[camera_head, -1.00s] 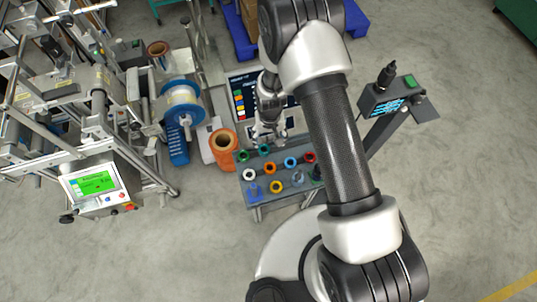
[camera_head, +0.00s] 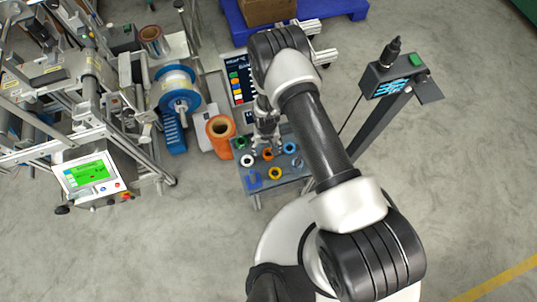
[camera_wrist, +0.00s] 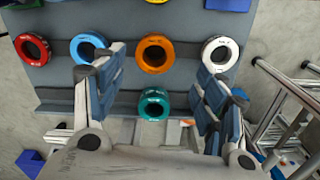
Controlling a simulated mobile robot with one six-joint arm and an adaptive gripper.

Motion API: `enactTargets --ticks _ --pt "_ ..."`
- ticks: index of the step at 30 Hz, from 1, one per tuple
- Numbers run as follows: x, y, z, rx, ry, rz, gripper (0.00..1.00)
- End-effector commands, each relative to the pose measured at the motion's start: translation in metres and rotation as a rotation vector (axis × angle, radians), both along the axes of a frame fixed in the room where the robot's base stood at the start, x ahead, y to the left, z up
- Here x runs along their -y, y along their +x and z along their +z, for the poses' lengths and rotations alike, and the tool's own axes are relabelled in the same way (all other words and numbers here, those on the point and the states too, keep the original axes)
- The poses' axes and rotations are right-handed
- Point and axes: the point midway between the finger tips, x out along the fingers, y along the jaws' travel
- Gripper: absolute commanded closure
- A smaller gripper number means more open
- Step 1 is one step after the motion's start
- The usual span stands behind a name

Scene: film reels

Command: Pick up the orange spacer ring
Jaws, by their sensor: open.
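The orange spacer ring (camera_wrist: 155,53) lies on the grey rack in the wrist view, framed between my fingers and just beyond their tips. In the head view the orange ring (camera_head: 267,153) shows in the middle of the small rack table, just below my gripper (camera_head: 265,142). My gripper (camera_wrist: 154,72) is open and empty, with one finger on each side of the ring's line. A teal ring (camera_wrist: 154,104) lies nearer, between the fingers. I cannot tell the exact height of the fingertips above the rack.
In the wrist view a blue ring (camera_wrist: 88,46) and a red ring (camera_wrist: 32,48) lie left of the orange one, a white ring (camera_wrist: 220,53) right. In the head view a yellow ring (camera_head: 275,173) lies nearer. An orange roll (camera_head: 220,132) stands left of the table.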

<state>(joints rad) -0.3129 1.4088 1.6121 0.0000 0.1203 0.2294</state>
Motion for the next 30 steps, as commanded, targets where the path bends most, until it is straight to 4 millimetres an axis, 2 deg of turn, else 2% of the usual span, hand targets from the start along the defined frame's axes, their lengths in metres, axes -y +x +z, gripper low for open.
enactTargets --ticks 5,12,20,30 --pt "0.003 0.000 -0.013 -0.001 0.000 -0.001 0.34" --pt "0.008 0.001 -0.049 -0.001 0.000 0.001 0.34" --pt "0.007 0.001 -0.052 0.000 0.000 0.000 0.34" --pt "0.008 0.001 -0.052 0.000 0.000 0.000 0.56"
